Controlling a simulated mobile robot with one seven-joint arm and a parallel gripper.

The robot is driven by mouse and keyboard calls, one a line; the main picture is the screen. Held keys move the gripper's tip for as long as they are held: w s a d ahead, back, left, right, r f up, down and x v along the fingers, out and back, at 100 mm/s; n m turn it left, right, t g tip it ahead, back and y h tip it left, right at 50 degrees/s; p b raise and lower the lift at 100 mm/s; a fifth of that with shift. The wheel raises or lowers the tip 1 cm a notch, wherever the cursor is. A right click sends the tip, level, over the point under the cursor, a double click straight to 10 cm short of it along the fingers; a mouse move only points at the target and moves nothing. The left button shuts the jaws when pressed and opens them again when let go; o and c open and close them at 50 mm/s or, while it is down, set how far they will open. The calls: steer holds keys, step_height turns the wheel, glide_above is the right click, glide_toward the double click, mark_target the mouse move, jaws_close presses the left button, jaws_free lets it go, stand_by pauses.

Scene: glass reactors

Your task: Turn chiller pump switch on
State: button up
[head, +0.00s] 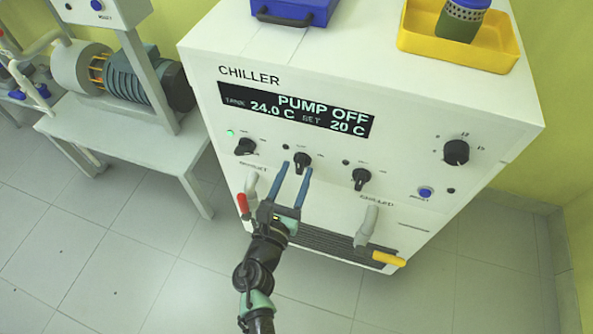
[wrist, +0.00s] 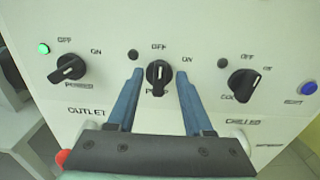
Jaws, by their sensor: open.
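The white chiller (head: 225,65) stands in front of me, and its display (head: 298,109) reads PUMP OFF, 24.0 C and SET 20 C. The black pump switch (head: 302,162) is the middle of three knobs in the lower row. In the wrist view the pump switch (wrist: 158,74) points up toward OFF, with ON marked to its right. My gripper (head: 296,170) is open, its blue fingers on either side of this knob. In the wrist view my gripper (wrist: 160,82) has a visible gap on both sides of the knob. Finger depth against the panel is unclear.
The power knob (head: 245,147) is to the left, with a green light (head: 230,133). The cooling knob (head: 361,179) is to the right. A red-handled valve (head: 243,204) and a yellow-handled valve (head: 388,258) stick out below. A yellow tray (head: 420,50) sits on top.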

steer(key=shift+w+d, duration=0.2)
steer(key=shift+w, duration=0.45)
jaws_close()
